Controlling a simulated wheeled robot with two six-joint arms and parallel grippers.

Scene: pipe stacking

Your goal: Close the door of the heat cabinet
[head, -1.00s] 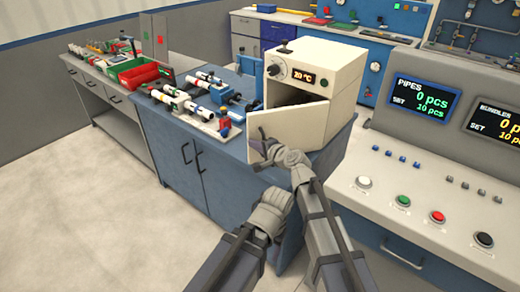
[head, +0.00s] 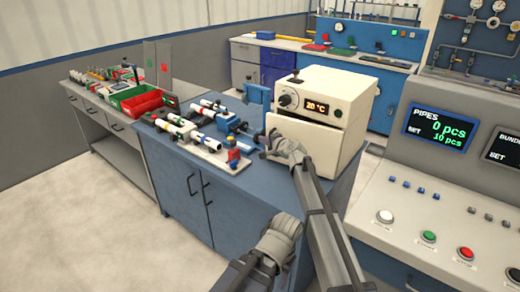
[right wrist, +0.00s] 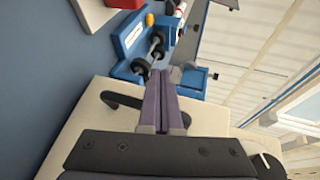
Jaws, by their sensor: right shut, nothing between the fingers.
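The heat cabinet (head: 345,95) is a cream box with a 20 °C display, standing on the blue bench. Its door (head: 318,138) now lies against or very near the front; my arm hides part of it, and I cannot tell if it is fully flush. My right gripper (head: 264,142) is shut and empty at the door's left side; touching is unclear. In the right wrist view its fingers (right wrist: 163,80) are together, beside a cream surface (right wrist: 75,130) with a black handle (right wrist: 125,100). My left gripper (head: 283,228) hangs low before the bench, its fingers unclear.
A pipe fixture with white pipes (head: 180,128) stands left of the cabinet on the blue bench (head: 235,185). A control console (head: 440,190) stands close on the right. Red and green bins (head: 138,102) are at the far left. Floor is clear at the left.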

